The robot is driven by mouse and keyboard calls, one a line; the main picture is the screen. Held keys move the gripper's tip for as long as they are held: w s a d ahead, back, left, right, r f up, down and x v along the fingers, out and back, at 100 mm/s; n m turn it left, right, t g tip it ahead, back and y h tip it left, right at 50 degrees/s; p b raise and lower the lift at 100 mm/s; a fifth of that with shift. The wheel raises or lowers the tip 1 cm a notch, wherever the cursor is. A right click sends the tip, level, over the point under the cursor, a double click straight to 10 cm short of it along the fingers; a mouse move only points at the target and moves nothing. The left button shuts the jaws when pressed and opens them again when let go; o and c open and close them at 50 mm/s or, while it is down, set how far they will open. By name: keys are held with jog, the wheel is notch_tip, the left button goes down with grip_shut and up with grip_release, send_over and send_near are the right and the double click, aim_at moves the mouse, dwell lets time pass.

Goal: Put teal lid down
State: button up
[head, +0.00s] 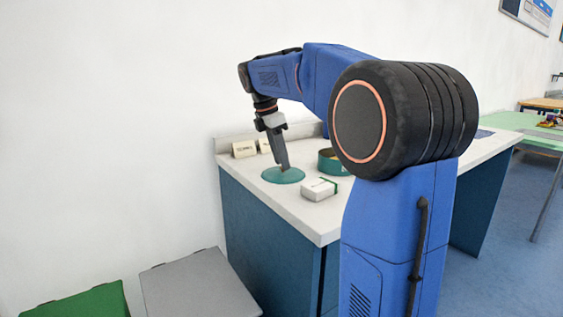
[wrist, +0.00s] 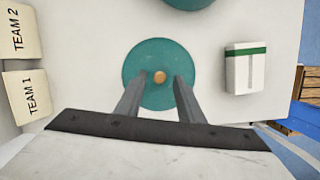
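The teal lid (head: 291,178) is a flat disc lying on the white countertop. In the wrist view the lid (wrist: 158,53) shows from above with a small orange-brown knob (wrist: 160,77) at its centre. My gripper (head: 284,168) points down over the lid. In the wrist view my gripper (wrist: 160,79) is open, with one finger on each side of the knob and a gap to it on both sides. I cannot tell whether the fingertips touch the lid. A round teal tin (head: 331,163), open at the top, stands behind and right of the lid.
A white box with a green stripe (head: 319,189) lies right of the lid. The TEAM 1 card (wrist: 27,96) and TEAM 2 card (wrist: 19,32) stand at the left. A wall rises behind the counter. Grey (head: 195,287) and green (head: 85,302) boxes sit below, at front left.

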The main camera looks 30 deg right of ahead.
aim_at(272, 173)
jog(key=v, duration=1.1)
